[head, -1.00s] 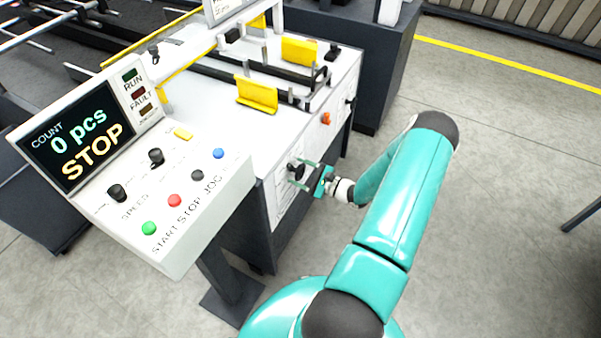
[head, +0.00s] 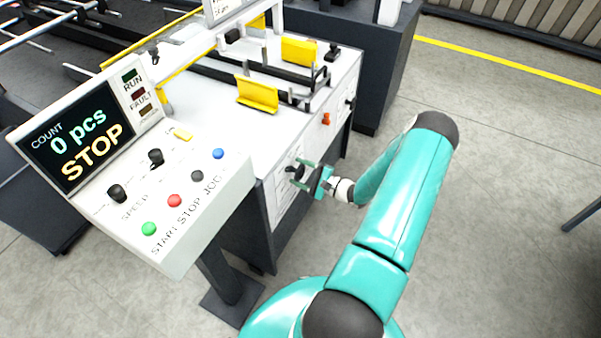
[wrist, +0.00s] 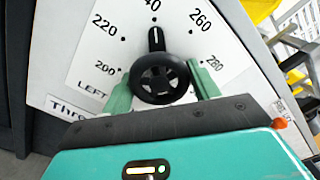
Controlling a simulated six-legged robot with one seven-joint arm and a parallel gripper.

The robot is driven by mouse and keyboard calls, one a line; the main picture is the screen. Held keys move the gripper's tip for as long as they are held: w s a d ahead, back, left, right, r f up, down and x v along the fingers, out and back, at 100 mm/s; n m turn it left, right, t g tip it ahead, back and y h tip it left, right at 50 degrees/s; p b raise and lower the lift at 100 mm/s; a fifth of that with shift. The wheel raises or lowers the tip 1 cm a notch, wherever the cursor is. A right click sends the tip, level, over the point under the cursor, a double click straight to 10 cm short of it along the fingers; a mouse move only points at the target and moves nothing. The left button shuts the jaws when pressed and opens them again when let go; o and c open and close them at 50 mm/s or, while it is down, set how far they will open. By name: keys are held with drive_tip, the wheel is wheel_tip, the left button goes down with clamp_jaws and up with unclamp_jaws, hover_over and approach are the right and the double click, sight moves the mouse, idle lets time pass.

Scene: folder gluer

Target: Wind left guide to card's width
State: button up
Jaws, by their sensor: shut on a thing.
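The left guide's dial knob (wrist: 163,78) is a black round handwheel on a white panel marked LEFT. Its scale (wrist: 155,18) runs from 200 to 280, and the white pointer line stands near the 240 mark, whose first digit is hidden. My gripper (wrist: 162,86) is shut on the knob, one green finger on each side. In the head view my gripper (head: 307,175) is at the machine's side panel, partly covering the knob (head: 295,171). Two yellow guide plates (head: 257,94) (head: 299,50) stand on the machine top; which one is the left guide I cannot tell.
A control panel (head: 185,195) with colored buttons juts out left of my gripper; its screen (head: 78,137) reads 0 pcs, STOP. An orange knob (head: 326,119) and a black knob (head: 350,101) sit farther along the side.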

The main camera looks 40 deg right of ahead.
drive_tip(key=o, duration=1)
drive_tip(key=shift+c, duration=0.2)
drive_tip(key=shift+s, duration=0.1)
drive_tip(key=v, duration=1.3)
drive_tip(key=shift+s, duration=0.35)
drive_tip(key=shift+d, duration=0.1)
